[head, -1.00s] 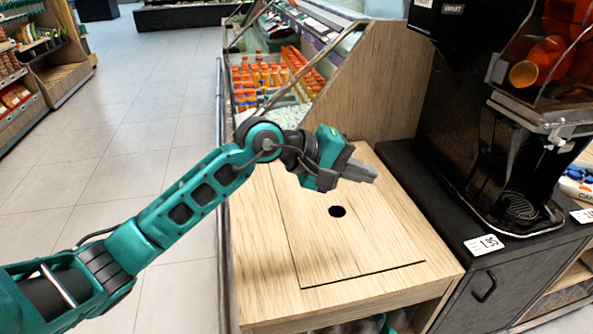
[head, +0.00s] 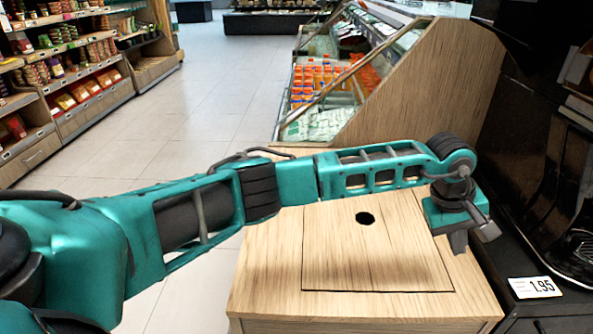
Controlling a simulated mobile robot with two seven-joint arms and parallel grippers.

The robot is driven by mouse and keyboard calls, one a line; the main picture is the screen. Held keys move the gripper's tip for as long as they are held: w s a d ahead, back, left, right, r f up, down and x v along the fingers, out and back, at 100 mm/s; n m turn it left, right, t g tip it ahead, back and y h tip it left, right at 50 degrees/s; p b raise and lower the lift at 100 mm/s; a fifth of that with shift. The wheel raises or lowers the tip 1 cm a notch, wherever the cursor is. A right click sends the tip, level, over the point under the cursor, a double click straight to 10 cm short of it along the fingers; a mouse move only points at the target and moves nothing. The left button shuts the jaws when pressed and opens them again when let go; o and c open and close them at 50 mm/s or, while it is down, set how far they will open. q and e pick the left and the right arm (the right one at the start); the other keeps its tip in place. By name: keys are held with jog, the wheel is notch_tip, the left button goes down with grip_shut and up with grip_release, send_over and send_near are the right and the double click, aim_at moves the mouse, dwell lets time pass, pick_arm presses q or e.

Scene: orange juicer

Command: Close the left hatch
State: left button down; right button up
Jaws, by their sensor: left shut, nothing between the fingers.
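A pale wooden counter (head: 262,280) has a square panel (head: 375,262) with a round black hole, lying flat and level with the top. I cannot tell whether this panel is the left hatch; no other hatch shows clearly. My left arm reaches across the picture over the counter and hides the panel's far edge. My left gripper (head: 476,232) is shut and empty, at the counter's right side near the black juicer. Its contact with anything cannot be told. My right gripper is not in view.
The black juicer (head: 537,180) stands at the right, on a dark stand with a 1.95 price tag (head: 534,287). A slanted wooden side wall (head: 430,90) and a chiller with orange bottles (head: 318,82) stand behind. Open tiled floor (head: 215,105) lies at the left.

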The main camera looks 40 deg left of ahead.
pick_arm(q)
jog(key=shift+b+x, duration=1.9)
jog(key=shift+x, duration=1.1)
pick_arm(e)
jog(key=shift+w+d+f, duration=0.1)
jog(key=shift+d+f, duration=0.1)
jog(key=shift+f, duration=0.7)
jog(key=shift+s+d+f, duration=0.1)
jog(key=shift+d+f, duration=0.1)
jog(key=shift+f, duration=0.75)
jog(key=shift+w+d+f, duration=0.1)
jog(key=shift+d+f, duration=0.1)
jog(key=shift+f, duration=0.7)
pick_arm(q)
jog(key=shift+s+a+f, duration=0.1)
jog(key=shift+a, duration=0.05)
